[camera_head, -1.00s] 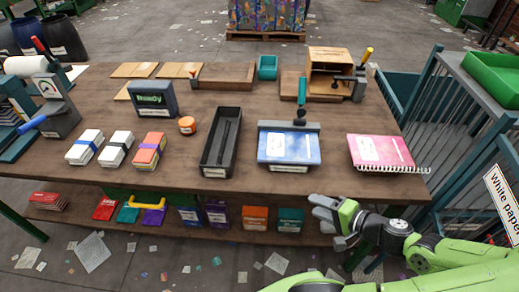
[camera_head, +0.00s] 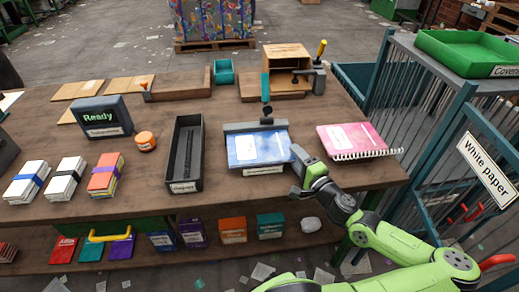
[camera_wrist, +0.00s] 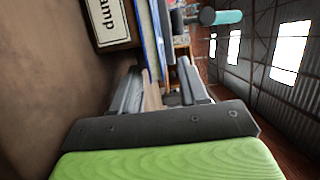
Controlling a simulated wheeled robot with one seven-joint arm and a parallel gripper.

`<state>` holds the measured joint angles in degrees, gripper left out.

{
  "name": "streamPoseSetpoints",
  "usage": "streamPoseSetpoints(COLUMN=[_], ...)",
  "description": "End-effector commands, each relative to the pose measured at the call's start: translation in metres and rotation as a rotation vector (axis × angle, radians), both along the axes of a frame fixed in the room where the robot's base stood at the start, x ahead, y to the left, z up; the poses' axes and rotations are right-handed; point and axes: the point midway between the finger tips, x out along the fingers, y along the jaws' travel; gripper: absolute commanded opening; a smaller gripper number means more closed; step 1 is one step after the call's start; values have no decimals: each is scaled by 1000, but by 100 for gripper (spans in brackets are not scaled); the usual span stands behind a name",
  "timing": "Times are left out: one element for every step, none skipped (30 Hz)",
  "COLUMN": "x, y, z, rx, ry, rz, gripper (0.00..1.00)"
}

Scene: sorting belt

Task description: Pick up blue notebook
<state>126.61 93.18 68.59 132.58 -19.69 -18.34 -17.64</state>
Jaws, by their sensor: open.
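My gripper (camera_head: 297,167) is open at the notebook's front right corner, close to table height. In the wrist view my gripper (camera_wrist: 160,75) has its two fingers apart, and the notebook's thin blue edge (camera_wrist: 159,40) shows just beyond them. I cannot tell whether the fingers touch it. Nothing is seen held.
A pink spiral notebook (camera_head: 352,140) lies to the right. A long dark tray (camera_head: 185,153) stands to the left. A teal rail cage (camera_head: 430,130) with a green bin (camera_head: 470,52) bounds the right side.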

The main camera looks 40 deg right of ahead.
Motion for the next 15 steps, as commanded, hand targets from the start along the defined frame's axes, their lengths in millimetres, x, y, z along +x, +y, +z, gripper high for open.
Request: streamPoseSetpoints(x=[11,16,23,27,30,32,33,34,34,33,33,33,33,33,33], y=[-2,-3,-5,-7,-7,-8,-9,-9,-9,-9,-9,-9,-9,-9,-9], z=[-2,-2,-2,-2,-2,-1,-1,-1,-1,-1,-1,-1,-1,-1,-1], rx=[-1,-1,0,-1,0,-1,-1,-1,-1,-1,-1,-1,-1,-1,-1], ry=[-2,-3,-1,-1,-1,-1,0,0,0,1,1,1,1,1,1], rz=[4,4,3,2,3,2,1,0,0,0,0,0,0,0,1], gripper=[44,44,44,44,44,44,44,44,44,44,44,44,41,36,30])
